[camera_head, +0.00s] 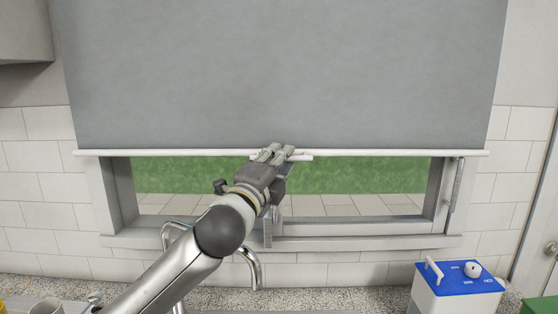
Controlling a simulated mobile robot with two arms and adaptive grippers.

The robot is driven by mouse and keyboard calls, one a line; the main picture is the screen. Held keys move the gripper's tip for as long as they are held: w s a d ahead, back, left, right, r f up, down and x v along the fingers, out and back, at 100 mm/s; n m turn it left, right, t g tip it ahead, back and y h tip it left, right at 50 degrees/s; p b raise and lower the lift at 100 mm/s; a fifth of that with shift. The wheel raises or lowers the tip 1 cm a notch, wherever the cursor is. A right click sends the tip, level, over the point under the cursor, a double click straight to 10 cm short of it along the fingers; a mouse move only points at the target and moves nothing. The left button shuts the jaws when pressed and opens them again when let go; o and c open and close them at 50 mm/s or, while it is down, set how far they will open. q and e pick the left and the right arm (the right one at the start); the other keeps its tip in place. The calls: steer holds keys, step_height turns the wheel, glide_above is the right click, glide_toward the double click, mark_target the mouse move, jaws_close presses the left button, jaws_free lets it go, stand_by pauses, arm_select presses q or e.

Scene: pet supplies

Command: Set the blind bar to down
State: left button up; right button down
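The grey blind (280,75) hangs over the upper part of the window. Its white bottom bar (400,153) runs level across the opening, above the sill, with green grass visible below it. A short pale handle (303,157) shows at the middle of the bar. My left gripper (276,150) reaches up from below, its fingertips at the bar and overlapping the handle. The fingers hide part of the handle, so I cannot tell whether they are closed on it. My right gripper is not in view.
A chrome faucet (256,270) stands behind and beside my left arm. A white box with a blue top (462,278) sits on the counter at right. The window frame (360,242) and sill lie below the bar.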

arm_select(q)
steer(key=v, duration=1.2)
stand_by(0.3)
